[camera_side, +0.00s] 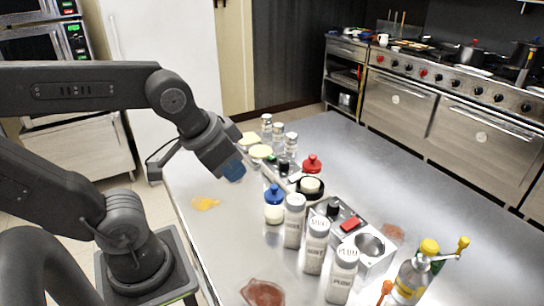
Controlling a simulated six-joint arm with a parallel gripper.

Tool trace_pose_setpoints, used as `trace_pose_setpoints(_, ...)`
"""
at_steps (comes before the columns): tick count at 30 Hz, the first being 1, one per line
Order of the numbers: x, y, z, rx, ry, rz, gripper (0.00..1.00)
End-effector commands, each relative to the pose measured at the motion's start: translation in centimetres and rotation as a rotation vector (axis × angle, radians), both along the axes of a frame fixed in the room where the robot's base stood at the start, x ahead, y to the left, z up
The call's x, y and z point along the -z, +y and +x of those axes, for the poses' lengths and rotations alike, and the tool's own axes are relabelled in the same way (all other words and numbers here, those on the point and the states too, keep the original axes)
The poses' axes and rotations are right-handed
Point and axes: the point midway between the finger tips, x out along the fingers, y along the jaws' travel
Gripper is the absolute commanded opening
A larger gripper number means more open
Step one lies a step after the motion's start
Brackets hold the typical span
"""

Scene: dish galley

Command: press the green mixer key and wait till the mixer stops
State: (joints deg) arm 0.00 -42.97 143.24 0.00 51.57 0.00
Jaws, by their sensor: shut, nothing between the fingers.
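A grey unit (360,225) with a red key (350,224), a black knob (333,207) and a round metal cup (369,245) stands on the steel counter. A small green part (284,167), which may be the green key, shows farther back among the jars. My gripper (288,187) is shut and empty. No motion of a mixer can be made out.
Several white-labelled shakers (317,245) line the near side of the unit. A blue-capped bottle (274,205), a red-capped bottle (312,165) and yellow-topped bottles (415,275) stand around. Sauce spills (262,292) lie on the counter (450,215); its right part is clear.

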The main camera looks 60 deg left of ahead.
Motion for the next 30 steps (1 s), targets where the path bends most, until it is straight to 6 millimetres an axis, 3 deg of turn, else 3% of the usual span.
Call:
trace_pose_setpoints(23, 0.0, 0.0, 0.1, -0.003, 0.001, -0.003, 0.00)
trace_pose_setpoints(26, -0.1, 0.1, 0.6, -0.034, 0.014, -0.032, 0.00)
trace_pose_setpoints(30, -0.3, 0.3, 2.8, -0.151, 0.057, -0.144, 0.00)
